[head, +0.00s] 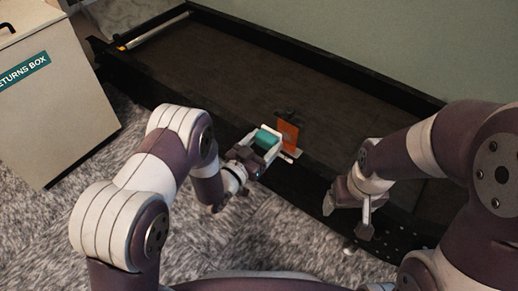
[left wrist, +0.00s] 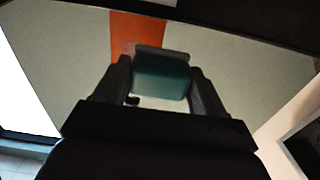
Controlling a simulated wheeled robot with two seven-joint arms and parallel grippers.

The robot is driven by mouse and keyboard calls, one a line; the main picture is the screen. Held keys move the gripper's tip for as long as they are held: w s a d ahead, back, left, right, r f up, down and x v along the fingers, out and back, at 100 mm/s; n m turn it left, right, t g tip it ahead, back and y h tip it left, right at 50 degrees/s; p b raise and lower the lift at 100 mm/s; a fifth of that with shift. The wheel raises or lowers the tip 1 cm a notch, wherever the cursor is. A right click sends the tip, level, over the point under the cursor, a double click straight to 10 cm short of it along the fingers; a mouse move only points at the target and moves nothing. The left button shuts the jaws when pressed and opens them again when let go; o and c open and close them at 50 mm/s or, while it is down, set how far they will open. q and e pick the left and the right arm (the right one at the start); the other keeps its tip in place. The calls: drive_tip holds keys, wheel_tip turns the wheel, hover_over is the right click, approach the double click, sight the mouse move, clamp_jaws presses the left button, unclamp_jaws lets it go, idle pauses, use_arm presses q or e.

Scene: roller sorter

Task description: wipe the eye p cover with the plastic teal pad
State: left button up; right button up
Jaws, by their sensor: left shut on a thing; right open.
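The teal pad (head: 266,138) is held between the fingers of my left gripper (head: 268,146), which is shut on it. The pad also shows in the left wrist view (left wrist: 160,82), between the two dark fingers. An upright orange panel (head: 288,134), which looks like the eye cover, stands on the near rail of the conveyor just right of the pad. In the left wrist view the orange panel (left wrist: 127,33) shows behind the pad; I cannot tell whether they touch. My right gripper (head: 348,215) is open and empty, to the right over the near rail.
The dark conveyor bed (head: 250,62) with black side rails lies behind the grippers and is mostly clear. A light roller (head: 155,30) lies at its far left end. The returns box (head: 55,100) stands at the left on the grey carpet.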

use_arm(q)
drive_tip(key=shift+x, duration=0.95)
idle(0.6)
drive_tip(key=shift+s+d, duration=1.05)
drive_tip(key=shift+d, duration=0.25)
drive_tip(key=shift+s+d+p, duration=0.2)
drive_tip(key=shift+d+p, duration=0.25)
drive_tip(key=shift+d, duration=0.05)
drive_tip(key=shift+w+a, duration=0.65)
drive_tip(key=shift+a, duration=0.25)
drive_tip(key=shift+w+a, duration=0.7)
drive_tip(key=shift+a, duration=0.2)
